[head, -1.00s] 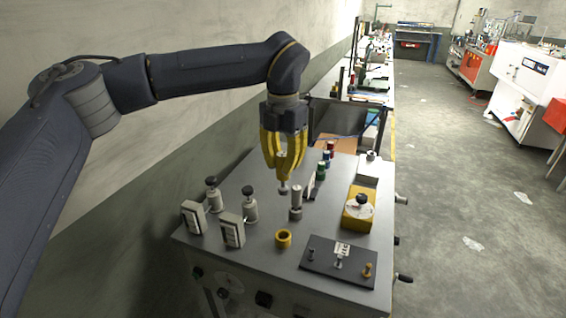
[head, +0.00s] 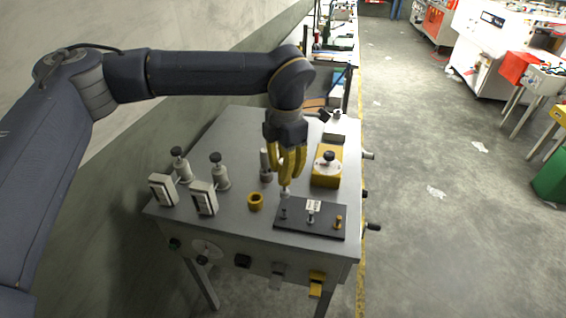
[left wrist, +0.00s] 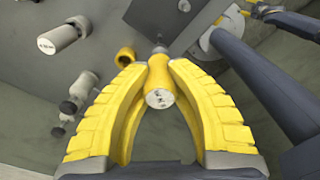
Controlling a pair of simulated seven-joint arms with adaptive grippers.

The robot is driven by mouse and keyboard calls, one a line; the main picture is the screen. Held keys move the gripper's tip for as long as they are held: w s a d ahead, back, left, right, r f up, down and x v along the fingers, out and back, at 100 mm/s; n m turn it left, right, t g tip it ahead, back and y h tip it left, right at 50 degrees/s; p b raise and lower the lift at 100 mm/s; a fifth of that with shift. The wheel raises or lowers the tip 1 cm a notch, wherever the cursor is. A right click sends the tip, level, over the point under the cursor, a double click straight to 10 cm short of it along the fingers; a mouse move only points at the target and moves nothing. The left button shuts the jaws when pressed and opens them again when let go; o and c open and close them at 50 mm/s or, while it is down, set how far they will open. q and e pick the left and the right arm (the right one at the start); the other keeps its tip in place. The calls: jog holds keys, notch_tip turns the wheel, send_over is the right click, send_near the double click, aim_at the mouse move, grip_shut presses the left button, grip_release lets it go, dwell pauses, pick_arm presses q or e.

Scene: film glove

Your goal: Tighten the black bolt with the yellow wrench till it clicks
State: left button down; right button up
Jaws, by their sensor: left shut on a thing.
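My left gripper (head: 286,180) has yellow fingers and is shut on the yellow wrench. In the left wrist view the wrench (left wrist: 158,82) is a short yellow cylinder between the fingertips, with a grey socket end. In the head view its grey tip points down at the back left of the dark plate. The black bolt (head: 284,213) stands at the plate's left, just below that tip; I cannot tell whether they touch. A silver bolt (head: 311,217) and a brass bolt (head: 338,222) stand to its right. Yellow fingers, seemingly my right gripper (left wrist: 258,10), show small at the left wrist view's upper right.
The dark plate (head: 310,230) lies at the table's front right. A yellow ring (head: 255,201) is left of it, a grey post (head: 265,163) behind, and a yellow box (head: 327,165) behind right. Meters (head: 204,197) and knobbed posts (head: 220,175) stand at the left.

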aim_at(284, 190)
pick_arm(q)
jog(key=shift+f, duration=0.15)
dwell(0.3)
jog(key=shift+f, duration=2.05)
jog(key=shift+f, duration=0.9)
dwell(0.5)
